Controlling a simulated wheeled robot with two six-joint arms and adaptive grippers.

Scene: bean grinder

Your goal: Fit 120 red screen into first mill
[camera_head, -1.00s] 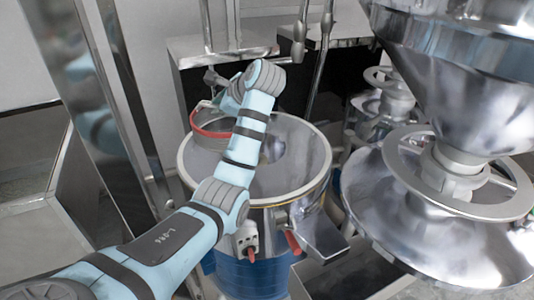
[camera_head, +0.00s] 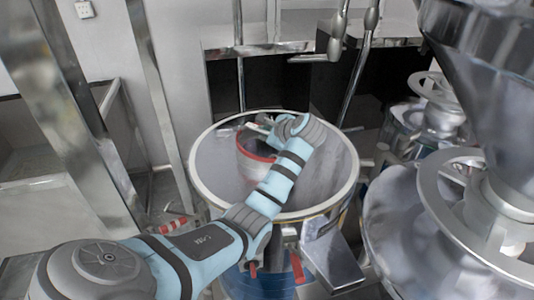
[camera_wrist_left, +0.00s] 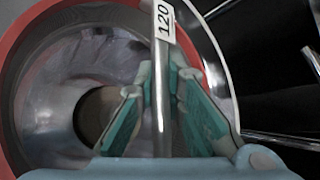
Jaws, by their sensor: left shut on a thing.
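The red screen (camera_head: 246,166) is a round ring with a red rim. It is at the mouth of the first mill (camera_head: 198,193), left of the middle, inside the mill's rim outline as seen from my head. I cannot tell whether it touches the mill. In the left wrist view the red rim (camera_wrist_left: 14,75) curves around the left, and a thin bar crosses it with a white label (camera_wrist_left: 163,20) reading 120. My left gripper (camera_wrist_left: 160,85) is shut on this bar; it also shows in the head view (camera_head: 262,128). My right gripper is out of view.
A large shiny hopper (camera_head: 480,50) and a wide metal cone (camera_head: 400,225) stand close on the right. A metal chute (camera_head: 330,262) juts from the mill's front. A steel post (camera_head: 160,90) and pipes (camera_head: 355,75) rise behind.

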